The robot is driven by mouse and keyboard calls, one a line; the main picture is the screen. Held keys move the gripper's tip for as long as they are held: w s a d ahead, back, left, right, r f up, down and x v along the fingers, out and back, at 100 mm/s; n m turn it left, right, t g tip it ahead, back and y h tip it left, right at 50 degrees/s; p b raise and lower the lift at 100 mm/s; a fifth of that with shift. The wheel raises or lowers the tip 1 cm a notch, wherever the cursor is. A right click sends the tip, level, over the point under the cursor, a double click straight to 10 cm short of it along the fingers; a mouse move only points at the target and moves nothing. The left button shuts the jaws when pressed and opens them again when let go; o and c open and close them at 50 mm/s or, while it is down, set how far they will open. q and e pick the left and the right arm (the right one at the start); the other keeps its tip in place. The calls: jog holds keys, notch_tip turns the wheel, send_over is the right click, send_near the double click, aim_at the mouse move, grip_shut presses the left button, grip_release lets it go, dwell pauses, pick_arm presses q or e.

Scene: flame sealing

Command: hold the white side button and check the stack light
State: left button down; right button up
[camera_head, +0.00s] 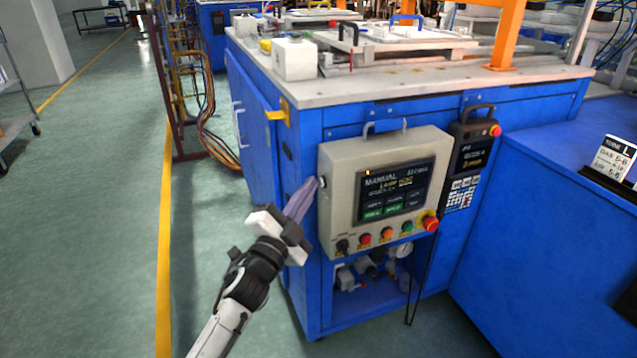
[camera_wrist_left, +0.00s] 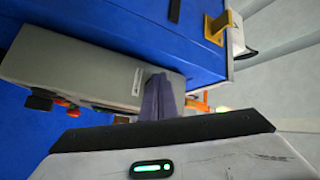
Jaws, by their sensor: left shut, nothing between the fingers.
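The grey control box (camera_head: 340,215) hangs on the front of the blue machine and has a lit screen reading MANUAL. The white side button (camera_head: 323,182) is a small pale spot on the box's left side. My left gripper (camera_head: 311,185) is shut and empty, with its fingertips at that button. In the left wrist view the shut fingers (camera_wrist_left: 160,82) reach the box's side (camera_wrist_left: 100,72), close to a pale slot-like mark. The fingers hide part of that side, so I cannot tell whether the button is pressed in. I make out no stack light. My right gripper is not in view.
Several coloured knobs line the box's lower front, with a red emergency stop (camera_head: 430,222) at its right corner. A teach pendant (camera_head: 470,150) hangs to the right. A yellow bracket (camera_head: 279,113) juts out above left.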

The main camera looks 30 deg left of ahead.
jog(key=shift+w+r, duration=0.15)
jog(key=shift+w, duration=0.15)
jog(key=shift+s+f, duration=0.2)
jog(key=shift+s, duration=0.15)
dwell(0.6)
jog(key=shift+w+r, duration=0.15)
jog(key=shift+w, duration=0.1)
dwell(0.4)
pick_arm(q)
jog(key=shift+s+a, duration=0.1)
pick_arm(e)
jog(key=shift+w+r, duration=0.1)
pick_arm(q)
jog(key=shift+s+a+p, duration=0.3)
jog(key=shift+s+a, duration=0.15)
jog(key=shift+s, duration=0.1)
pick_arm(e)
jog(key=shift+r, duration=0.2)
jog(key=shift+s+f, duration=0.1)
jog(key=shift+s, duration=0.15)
